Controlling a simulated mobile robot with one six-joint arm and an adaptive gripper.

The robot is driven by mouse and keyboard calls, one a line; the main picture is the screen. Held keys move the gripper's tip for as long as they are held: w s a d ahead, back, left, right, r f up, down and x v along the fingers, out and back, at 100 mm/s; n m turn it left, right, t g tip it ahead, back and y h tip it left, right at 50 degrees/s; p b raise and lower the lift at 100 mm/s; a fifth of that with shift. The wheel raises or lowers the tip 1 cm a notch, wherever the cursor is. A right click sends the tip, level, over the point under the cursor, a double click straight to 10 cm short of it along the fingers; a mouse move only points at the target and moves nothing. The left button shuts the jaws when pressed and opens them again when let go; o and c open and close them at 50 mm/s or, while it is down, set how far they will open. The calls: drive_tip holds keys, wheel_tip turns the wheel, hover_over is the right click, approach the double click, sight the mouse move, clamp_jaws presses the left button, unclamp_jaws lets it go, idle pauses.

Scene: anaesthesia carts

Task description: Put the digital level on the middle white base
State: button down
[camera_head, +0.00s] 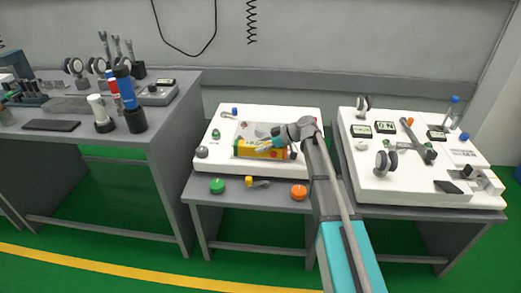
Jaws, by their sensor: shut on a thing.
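The yellow digital level (250,153) is at the front part of the middle white base (228,167), lying lengthwise from left to right. I cannot tell whether it rests on the base or hangs just above it. My gripper (264,145) comes in from the right and is shut on the level. The gripper's fingers hide part of the level's top and middle.
The middle base bears a grey plate (245,128) and small knobs. Green (217,186) and orange (299,192) buttons sit on the table's front edge. A white instrument panel (390,185) stands right. A cluttered grey bench (70,137) stands left.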

drive_tip(key=shift+f, duration=0.1)
idle(0.3)
drive_tip(key=shift+c, duration=0.4)
unclamp_jaws()
drive_tip(key=shift+d+r, duration=0.25)
drive_tip(key=shift+r, duration=0.05)
drive_tip(key=p+v, duration=0.5)
drive_tip(key=v, duration=0.4)
drive_tip(key=shift+d+r, duration=0.15)
drive_tip(key=shift+d, duration=0.1)
drive_tip(key=shift+p+v, duration=0.4)
drive_tip(key=shift+v, duration=0.55)
